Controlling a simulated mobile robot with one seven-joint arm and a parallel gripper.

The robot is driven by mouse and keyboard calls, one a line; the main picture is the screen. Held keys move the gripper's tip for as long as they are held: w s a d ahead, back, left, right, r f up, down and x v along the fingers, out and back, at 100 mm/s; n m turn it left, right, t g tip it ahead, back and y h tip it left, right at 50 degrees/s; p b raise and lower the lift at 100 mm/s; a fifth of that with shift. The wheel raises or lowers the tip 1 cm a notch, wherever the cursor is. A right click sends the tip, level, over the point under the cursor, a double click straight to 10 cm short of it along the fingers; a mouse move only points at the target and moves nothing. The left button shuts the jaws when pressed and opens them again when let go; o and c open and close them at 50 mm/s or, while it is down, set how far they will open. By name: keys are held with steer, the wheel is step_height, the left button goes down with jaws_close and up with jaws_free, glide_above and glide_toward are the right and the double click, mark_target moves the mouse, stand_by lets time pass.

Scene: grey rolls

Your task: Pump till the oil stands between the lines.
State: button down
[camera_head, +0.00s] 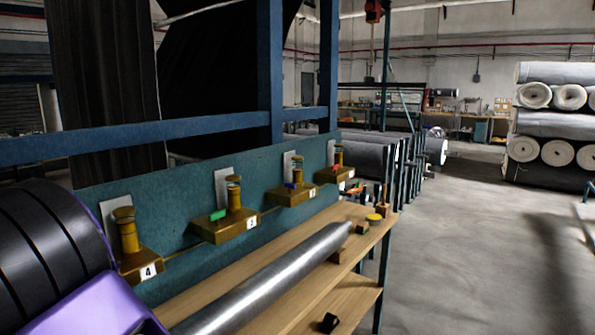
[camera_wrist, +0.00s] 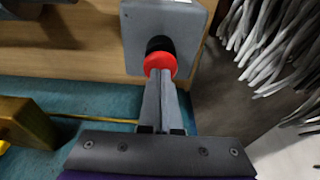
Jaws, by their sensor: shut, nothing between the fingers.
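In the wrist view, my gripper (camera_wrist: 160,78) is shut and empty, its fingertips at the lower edge of a round red button (camera_wrist: 160,64). I cannot tell whether they touch. The button has a black collar (camera_wrist: 159,45) and sits on a grey box (camera_wrist: 190,30). In the head view, several brass oiler units stand along a teal panel (camera_head: 170,195): number 4 (camera_head: 129,235) nearest, then one with a green tab (camera_head: 234,200), one with a blue tab (camera_head: 297,178) and one with a red tab (camera_head: 338,160). Oil and level lines are too small to make out.
A long metal roller (camera_head: 275,275) lies along the wooden bench (camera_head: 350,297) before the panel. In the wrist view, a brass block (camera_wrist: 25,118) is at left and pale strands (camera_wrist: 270,40) at right. Fabric rolls (camera_head: 560,120) are stacked far right; the floor (camera_head: 465,250) between is clear.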

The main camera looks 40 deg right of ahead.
steer(key=shift+w+p+v, duration=0.25)
steer(key=shift+p+v, duration=0.5)
steer(key=shift+v, duration=0.35)
steer(key=shift+w+p+v, duration=0.2)
steer(key=shift+p+v, duration=0.6)
steer(key=shift+v, duration=0.35)
steer(key=shift+w+p+v, duration=0.25)
steer(key=shift+p+v, duration=0.5)
steer(key=shift+v, duration=0.35)
steer(key=shift+a+r, duration=0.15)
steer(key=shift+r, duration=0.05)
steer(key=shift+b, duration=0.5)
step_height(320, 180, down, 3)
steer(key=t+b, duration=0.2)
steer(key=b, duration=0.8)
steer(key=shift+s, duration=0.1)
steer(key=shift+f, duration=0.1)
